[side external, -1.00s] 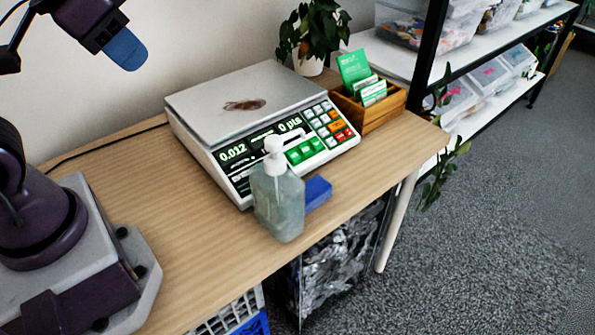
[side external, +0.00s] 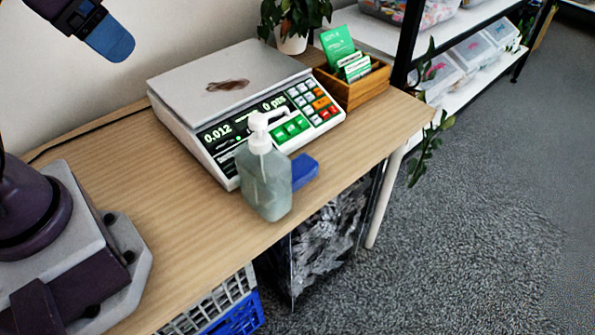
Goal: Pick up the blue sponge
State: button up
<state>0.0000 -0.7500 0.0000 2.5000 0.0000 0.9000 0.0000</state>
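The blue sponge (side external: 304,171) lies on the wooden table near its front edge, just right of and partly behind a clear pump bottle (side external: 265,186). The bottle hides the sponge's left part. My gripper (side external: 110,42), dark with a blue end, is at the top left, raised well above the table and far from the sponge. Its fingers are seen from one side, so I cannot tell whether they are apart. Nothing held is visible in it.
A scale (side external: 228,72) with a brown mark on its plate stands behind the bottle and sponge. A wooden card box (side external: 352,88) and a potted plant (side external: 291,22) stand behind it. Bare table (side external: 130,165) lies left of the scale. Shelves are at the right.

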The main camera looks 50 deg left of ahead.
jog(key=shift+o, duration=0.3)
jog(key=m+g+y, duration=0.1)
jog(key=m+g, duration=0.7)
jog(key=m, duration=2.1)
send_over(295, 168)
jog(key=w, duration=0.1)
jog(key=w+d+f+x, duration=0.1)
jog(key=w+x, duration=0.2)
jog(key=x, duration=1)
jog(key=f+m, duration=0.2)
jog(key=f, duration=0.3)
jog(key=f+m+g, duration=0.1)
jog(key=f+m, duration=0.1)
jog(key=f, duration=0.3)
jog(key=f+m+g+h, duration=0.1)
jog(key=f+m, duration=0.1)
jog(key=f, duration=0.3)
jog(key=shift+w+d+f+m, duration=0.15)
jog(key=shift+d+f+m, duration=0.15)
jog(key=shift+d+f, duration=0.1)
jog(key=shift+a+x, duration=0.15)
jog(key=shift+x, duration=1.25)
jog(key=shift+a+x, duration=0.2)
jog(key=shift+x, duration=1.2)
jog(key=c, duration=1)
